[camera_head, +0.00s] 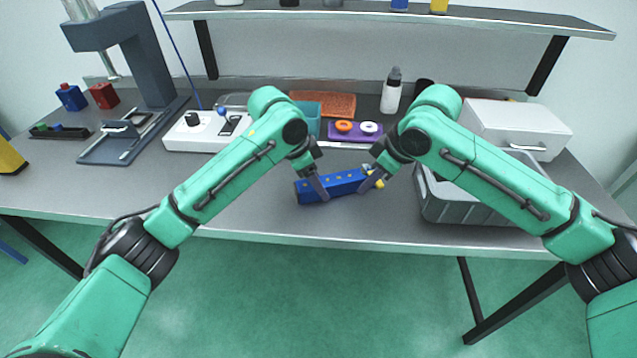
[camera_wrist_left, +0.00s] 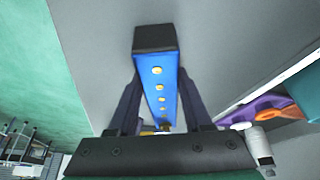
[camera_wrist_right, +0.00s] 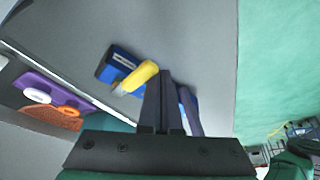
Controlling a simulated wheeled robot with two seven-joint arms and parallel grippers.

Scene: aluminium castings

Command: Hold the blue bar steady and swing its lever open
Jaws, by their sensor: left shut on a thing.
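The blue bar (camera_head: 345,182) is above the front middle of the grey table, lying roughly level with yellow dots along its face. My left gripper (camera_head: 320,187) is shut on it near its left end; the left wrist view shows the bar (camera_wrist_left: 160,90) between the two fingers. The yellow lever (camera_head: 377,182) is at the bar's right end. In the right wrist view the lever (camera_wrist_right: 138,78) sticks out at an angle beside my right gripper (camera_wrist_right: 175,82). The right fingers are close together, and the lever lies to their left. Whether they touch the bar is unclear.
A grey bin (camera_head: 465,208) stands right of the bar, with a white box (camera_head: 515,125) behind it. A purple holder (camera_head: 355,136) with orange and white rings, a teal container (camera_head: 308,112) and a white switch box (camera_head: 190,140) stand behind. The table front left is clear.

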